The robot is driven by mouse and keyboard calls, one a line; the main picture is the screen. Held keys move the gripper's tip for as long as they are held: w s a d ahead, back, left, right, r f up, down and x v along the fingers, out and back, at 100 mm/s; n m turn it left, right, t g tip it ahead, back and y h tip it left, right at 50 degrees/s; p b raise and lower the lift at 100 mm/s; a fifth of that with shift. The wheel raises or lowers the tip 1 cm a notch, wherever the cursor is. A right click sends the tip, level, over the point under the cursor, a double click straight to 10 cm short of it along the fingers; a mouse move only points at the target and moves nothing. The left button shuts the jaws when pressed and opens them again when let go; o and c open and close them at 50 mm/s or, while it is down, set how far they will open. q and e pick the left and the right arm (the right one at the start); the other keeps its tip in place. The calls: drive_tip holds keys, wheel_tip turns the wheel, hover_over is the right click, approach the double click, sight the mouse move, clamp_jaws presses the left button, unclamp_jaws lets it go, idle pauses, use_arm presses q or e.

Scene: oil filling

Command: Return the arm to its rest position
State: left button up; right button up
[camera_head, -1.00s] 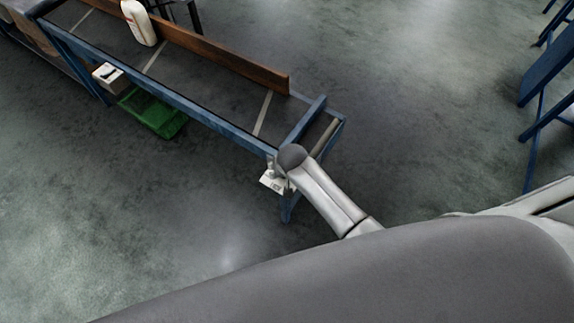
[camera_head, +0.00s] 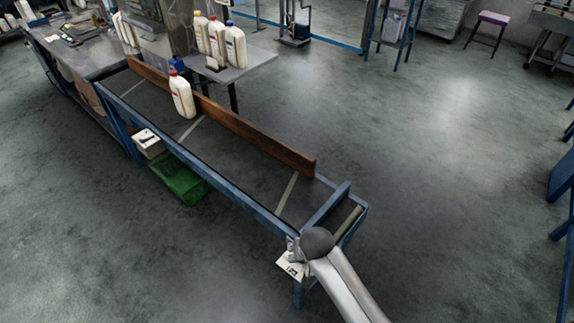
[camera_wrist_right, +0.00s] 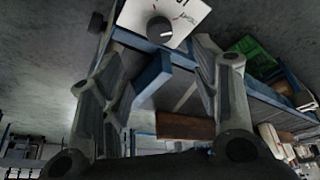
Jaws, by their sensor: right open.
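My right arm (camera_head: 338,280) comes in from the bottom right in the head view and ends at the near end of the conveyor. Its round grey wrist joint hides most of the gripper there. In the wrist view my right gripper (camera_wrist_right: 157,62) is open, with nothing between its fingers. A white control box with a black knob (camera_wrist_right: 160,27) is just beyond the fingertips, apart from them as far as I can tell. This box (camera_head: 290,267) also shows partly beside the wrist in the head view. My left gripper is not in view.
The blue-framed conveyor (camera_head: 240,193) carries a white bottle (camera_head: 182,97) beside a brown guide board (camera_head: 250,130). A green crate (camera_head: 178,180) and a white box (camera_head: 147,143) are along its left side. Several bottles stand on a back table (camera_head: 255,62). The floor to the right is open.

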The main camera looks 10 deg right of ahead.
drive_tip(key=s+d+r+n, duration=0.1)
drive_tip(key=s+d+r, duration=0.15)
drive_tip(key=s, duration=0.45)
drive_tip(key=s+d+r+n+g, duration=0.1)
drive_tip(key=s+d+r, duration=0.1)
drive_tip(key=s+r, duration=0.3)
drive_tip(key=s+d+r+n, duration=0.1)
drive_tip(key=s+d+r, duration=0.15)
drive_tip(key=s, duration=0.55)
wheel_tip(320, 180, down, 32)
drive_tip(key=s+a+g+b, duration=0.1)
drive_tip(key=b, duration=0.6)
drive_tip(key=s+d+f+b, duration=0.1)
drive_tip(key=s+f+b, duration=0.1)
drive_tip(key=s+f, duration=0.6)
drive_tip(key=s+d+f+n+g+b, duration=0.1)
drive_tip(key=s+d+f+b, duration=0.1)
drive_tip(key=s+f, duration=0.7)
wheel_tip(320, 180, down, 6)
drive_tip(key=shift+s+r+g+y+b, duration=0.15)
drive_tip(key=shift+s+g+y+b, duration=0.15)
drive_tip(key=shift+b, duration=0.45)
